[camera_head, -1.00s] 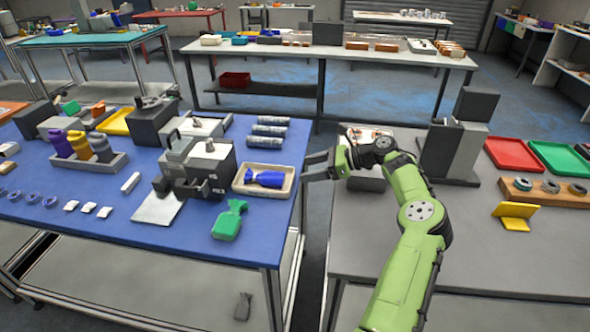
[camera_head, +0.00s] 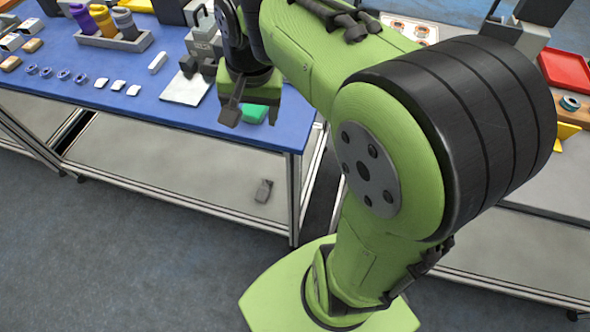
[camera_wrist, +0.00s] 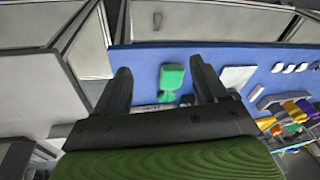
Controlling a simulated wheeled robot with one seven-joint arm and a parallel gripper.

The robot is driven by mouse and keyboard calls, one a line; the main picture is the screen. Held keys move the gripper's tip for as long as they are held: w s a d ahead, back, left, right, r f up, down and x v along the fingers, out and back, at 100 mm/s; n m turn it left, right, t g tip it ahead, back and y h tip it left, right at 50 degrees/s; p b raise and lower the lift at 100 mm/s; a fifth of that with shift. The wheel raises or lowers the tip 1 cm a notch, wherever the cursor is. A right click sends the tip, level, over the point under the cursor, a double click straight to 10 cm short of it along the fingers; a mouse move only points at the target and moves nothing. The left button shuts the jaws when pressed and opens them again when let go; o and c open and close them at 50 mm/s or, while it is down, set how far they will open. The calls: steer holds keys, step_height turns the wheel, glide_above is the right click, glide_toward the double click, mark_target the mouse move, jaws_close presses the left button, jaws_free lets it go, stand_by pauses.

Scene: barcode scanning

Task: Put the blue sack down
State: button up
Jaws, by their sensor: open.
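The blue sack is not visible in either current view. The tray that held it earlier is hidden behind my arm in the head view. My gripper (camera_wrist: 160,68) is open with nothing between its fingers. It hangs over the right end of the blue table (camera_head: 145,98). A green sack (camera_wrist: 172,78) lies on that table and shows between the spread fingers in the wrist view. In the head view the green sack (camera_head: 256,113) is partly covered by my gripper.
A white plate (camera_head: 187,88) lies left of my gripper, with small white pieces and blue rings further left. A grey sack (camera_head: 263,190) lies on the lower shelf. A grey table stands to the right.

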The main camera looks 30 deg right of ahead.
steer(key=s+n+t, duration=0.3)
steer(key=s+n, duration=0.3)
steer(key=s, duration=0.9)
steer(key=shift+s+f+n, duration=0.15)
steer(key=shift+f+n, duration=0.05)
steer(key=shift+n, duration=0.2)
steer(key=shift+a, duration=0.1)
steer(key=shift+r+p, duration=2.8)
